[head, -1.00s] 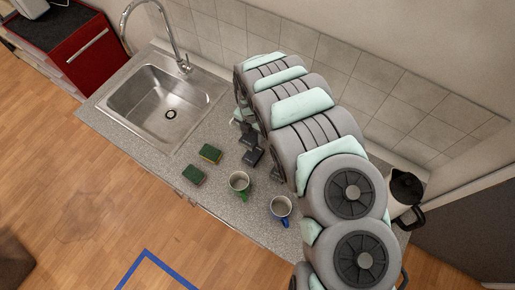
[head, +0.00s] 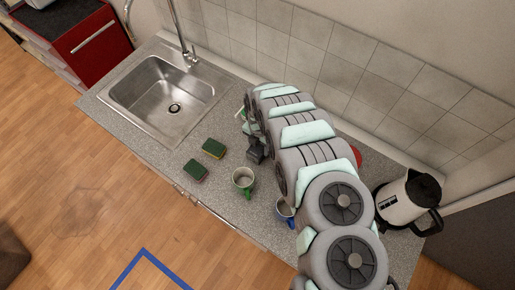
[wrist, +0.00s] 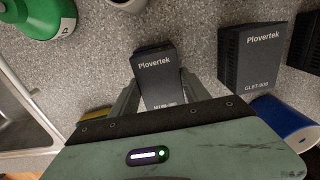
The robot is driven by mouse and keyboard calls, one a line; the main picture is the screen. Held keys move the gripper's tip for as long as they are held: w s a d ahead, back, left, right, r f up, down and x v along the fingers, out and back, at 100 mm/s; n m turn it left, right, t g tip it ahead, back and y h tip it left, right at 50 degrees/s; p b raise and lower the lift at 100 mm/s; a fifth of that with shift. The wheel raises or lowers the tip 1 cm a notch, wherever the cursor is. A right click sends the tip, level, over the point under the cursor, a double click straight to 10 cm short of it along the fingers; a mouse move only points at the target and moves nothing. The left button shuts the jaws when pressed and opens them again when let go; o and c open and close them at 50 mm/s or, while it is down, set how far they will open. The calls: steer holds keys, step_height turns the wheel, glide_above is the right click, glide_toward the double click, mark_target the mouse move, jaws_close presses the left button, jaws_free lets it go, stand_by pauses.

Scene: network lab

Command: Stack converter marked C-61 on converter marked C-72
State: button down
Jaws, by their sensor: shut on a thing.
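In the wrist view my gripper (wrist: 158,98) is shut on a black converter (wrist: 156,64) with the white word Plovertek; a second line of print is mostly cut off by the gripper. To its right stands another black Plovertek converter (wrist: 252,58), reading what looks like GLBT-808. A third dark ribbed box (wrist: 305,40) is cut by the right edge. I cannot read C-61 or C-72 on any of them. In the head view my gripper is mostly hidden by my arm, and a small black shape (head: 255,152) shows beside it.
A blue mug (wrist: 287,122) is at the wrist view's right, a green bottle (wrist: 42,18) at upper left. On the counter are a green mug (head: 243,179), two sponges (head: 213,148) (head: 194,171), a kettle (head: 400,203) and a sink (head: 165,102).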

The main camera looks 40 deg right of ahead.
mark_target(259, 146)
steer(key=shift+d+r, duration=0.1)
steer(key=shift+r, duration=0.05)
steer(key=c, duration=0.5)
jaws_free()
step_height(259, 146, up, 12)
steer(key=shift+w+r, duration=0.1)
stand_by(0.3)
